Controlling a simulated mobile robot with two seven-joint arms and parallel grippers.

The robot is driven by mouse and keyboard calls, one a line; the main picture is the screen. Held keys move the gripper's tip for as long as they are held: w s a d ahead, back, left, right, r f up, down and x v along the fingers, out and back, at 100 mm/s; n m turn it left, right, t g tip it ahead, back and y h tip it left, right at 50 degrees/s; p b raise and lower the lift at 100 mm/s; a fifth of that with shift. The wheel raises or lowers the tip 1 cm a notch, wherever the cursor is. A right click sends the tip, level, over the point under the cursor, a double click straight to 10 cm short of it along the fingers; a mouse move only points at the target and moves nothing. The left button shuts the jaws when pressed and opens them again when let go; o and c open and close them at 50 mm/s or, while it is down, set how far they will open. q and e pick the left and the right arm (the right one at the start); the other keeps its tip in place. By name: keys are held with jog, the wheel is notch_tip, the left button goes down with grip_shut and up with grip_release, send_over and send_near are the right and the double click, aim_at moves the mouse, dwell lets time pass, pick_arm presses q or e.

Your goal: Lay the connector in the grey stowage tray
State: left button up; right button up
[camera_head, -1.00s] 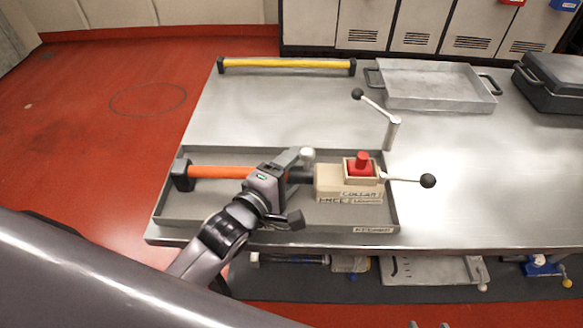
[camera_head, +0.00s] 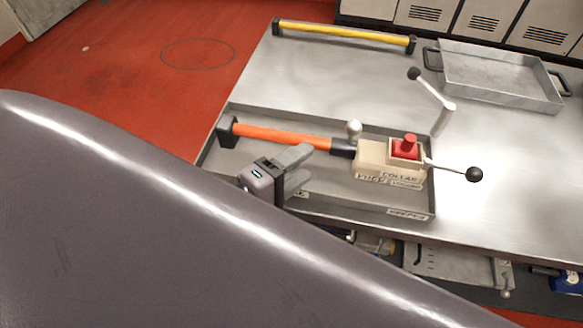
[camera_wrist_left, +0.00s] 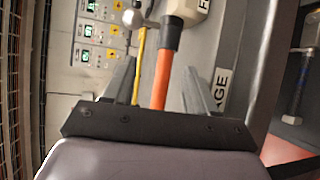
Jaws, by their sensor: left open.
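The connector is a beige block (camera_head: 375,160) lettered COLLAR, with a red button on top and an orange cable (camera_head: 283,137) joined by a black sleeve. It lies in the grey stowage tray (camera_head: 375,205), the cable running left to a black end block (camera_head: 228,132). In the left wrist view the orange cable (camera_wrist_left: 160,82) and black sleeve show beyond the fingers. My left gripper (camera_head: 306,166) is open and empty on the near side of the cable, apart from it as far as I can tell. My right gripper is not in view.
A yellow bar (camera_head: 345,34) with black ends lies at the table's back edge. A metal tray (camera_head: 500,78) with handles stands back right. A cranked lever (camera_head: 433,90) and a black-knobbed lever (camera_head: 474,174) stick up near the block. Bare table (camera_head: 330,75) lies behind.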

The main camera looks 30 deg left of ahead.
pick_arm(q)
jog(key=shift+s+a+r, duration=0.15)
jog(key=shift+s+a, duration=0.05)
jog(key=shift+s, duration=0.5)
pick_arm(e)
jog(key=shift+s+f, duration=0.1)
